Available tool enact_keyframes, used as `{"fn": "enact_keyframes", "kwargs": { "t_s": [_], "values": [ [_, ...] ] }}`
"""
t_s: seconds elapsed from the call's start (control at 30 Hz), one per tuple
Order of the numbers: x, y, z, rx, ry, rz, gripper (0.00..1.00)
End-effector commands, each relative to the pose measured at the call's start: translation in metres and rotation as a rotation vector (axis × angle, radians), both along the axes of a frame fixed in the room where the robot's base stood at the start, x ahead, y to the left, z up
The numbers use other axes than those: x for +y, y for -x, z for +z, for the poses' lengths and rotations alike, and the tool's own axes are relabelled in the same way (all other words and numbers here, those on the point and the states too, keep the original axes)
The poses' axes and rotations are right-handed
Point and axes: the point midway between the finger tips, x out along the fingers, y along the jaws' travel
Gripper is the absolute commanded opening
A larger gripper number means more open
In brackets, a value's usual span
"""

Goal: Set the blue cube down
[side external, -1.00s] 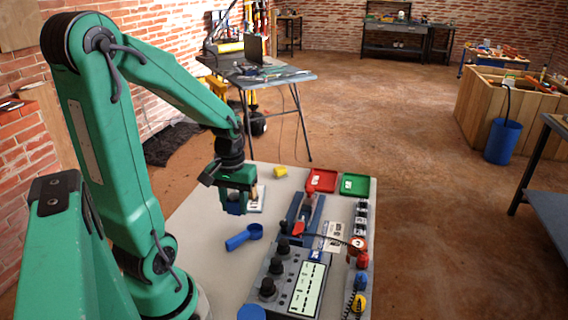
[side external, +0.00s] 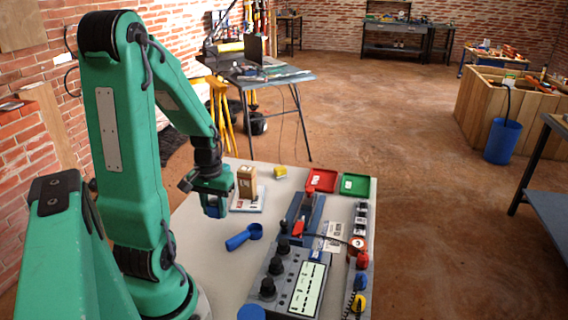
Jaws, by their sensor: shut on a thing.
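My gripper (side external: 212,199) is over the left part of the grey work table (side external: 200,262). It is shut on the blue cube (side external: 214,211), which shows below the green fingers. The upper part of the cube is hidden by the gripper. I cannot tell whether the cube touches the table or hangs just above it. A wooden block (side external: 246,181) stands upright on a white pad (side external: 246,203), to the right of my gripper and apart from it.
A blue scoop-like tool (side external: 242,238) lies in front of the gripper. A yellow block (side external: 280,172), a red tray (side external: 321,180) and a green tray (side external: 355,184) are at the back. A control box (side external: 292,278) with knobs and a clamp-like device (side external: 304,214) fill the right side.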

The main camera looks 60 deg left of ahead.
Motion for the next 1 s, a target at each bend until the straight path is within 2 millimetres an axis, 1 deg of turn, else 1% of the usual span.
{"fn": "enact_keyframes", "kwargs": {
  "t_s": [0.03, 0.2, 0.33, 0.67, 0.77, 1.0],
  "values": [
    [0.007, 0.004, -0.005, 0.002, 0.002, 0.006, 0.1],
    [0.026, 0.013, -0.018, 0.001, 0.001, 0.004, 0.1],
    [0.035, 0.017, -0.023, 0.001, 0.001, 0.002, 0.1],
    [0.038, 0.018, -0.027, 0.0, 0.0, 0.0, 0.1],
    [0.038, 0.018, -0.032, 0.001, 0.001, 0.0, 0.1],
    [0.038, 0.018, -0.055, 0.002, 0.004, 0.0, 0.1]
  ]
}}
